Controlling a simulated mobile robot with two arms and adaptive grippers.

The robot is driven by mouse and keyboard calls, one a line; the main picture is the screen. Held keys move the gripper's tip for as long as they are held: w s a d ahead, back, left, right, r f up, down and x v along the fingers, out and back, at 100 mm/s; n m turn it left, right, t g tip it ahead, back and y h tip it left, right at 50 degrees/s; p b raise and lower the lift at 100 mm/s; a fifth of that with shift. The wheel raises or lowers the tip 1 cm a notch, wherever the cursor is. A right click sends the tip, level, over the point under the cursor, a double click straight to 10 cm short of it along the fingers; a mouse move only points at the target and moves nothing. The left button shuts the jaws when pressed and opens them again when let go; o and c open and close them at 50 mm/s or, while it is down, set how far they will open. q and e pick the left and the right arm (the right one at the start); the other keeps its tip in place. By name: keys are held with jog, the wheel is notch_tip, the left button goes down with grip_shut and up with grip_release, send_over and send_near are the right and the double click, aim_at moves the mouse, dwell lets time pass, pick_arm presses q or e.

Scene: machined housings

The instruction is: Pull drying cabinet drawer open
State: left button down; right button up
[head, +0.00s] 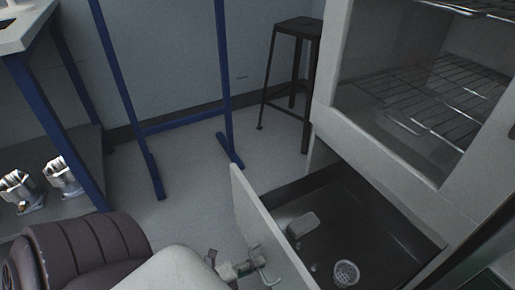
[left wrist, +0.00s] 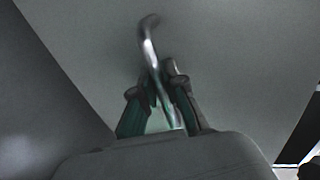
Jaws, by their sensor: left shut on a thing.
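The drying cabinet (head: 330,118) stands at the right with wire racks behind its upper glass. Its bottom drawer (head: 254,207) stands out from the cabinet, and its dark inside shows. My left gripper (head: 242,268) is at the outer face of the drawer front, shut on the drawer's metal handle (head: 266,277). In the left wrist view the fingers (left wrist: 160,92) close around the bent metal handle (left wrist: 149,38) on the pale drawer front (left wrist: 235,60). My right gripper is not in view.
A dark stool (head: 297,28) stands behind. A blue frame (head: 180,121) and a bench with metal housings (head: 62,176) are at left. Floor between is clear.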

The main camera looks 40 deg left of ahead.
pick_arm(q)
jog(key=c, duration=1.2)
grip_release()
jog(key=v, duration=1.2)
